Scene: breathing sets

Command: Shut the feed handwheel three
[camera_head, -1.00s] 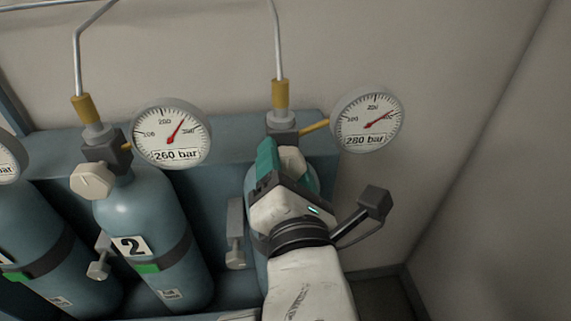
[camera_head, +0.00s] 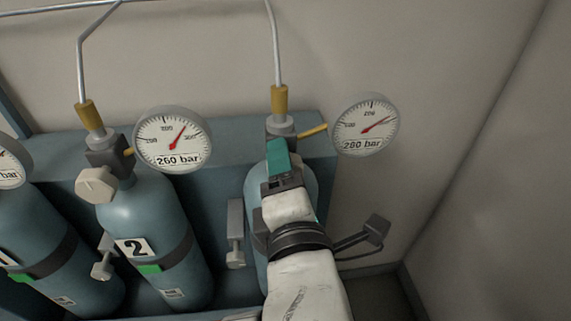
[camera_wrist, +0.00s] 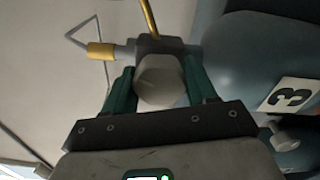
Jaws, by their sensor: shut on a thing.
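The feed handwheel three (camera_wrist: 160,78) is a pale, faceted knob on a dark valve block, seen in the wrist view beside the bottle labelled 3 (camera_wrist: 262,58). My gripper (camera_wrist: 161,88) has its teal fingers on either side of this knob and is shut on it. In the head view my gripper (camera_head: 279,162) reaches over the top of bottle three (camera_head: 254,190) and hides the handwheel.
Bottle two (camera_head: 148,215) stands to the left, with its own handwheel (camera_head: 97,185) and a gauge (camera_head: 173,140) marked 260 bar. A metal pipe (camera_head: 272,45) rises from valve three. The wall is close behind and to the right.

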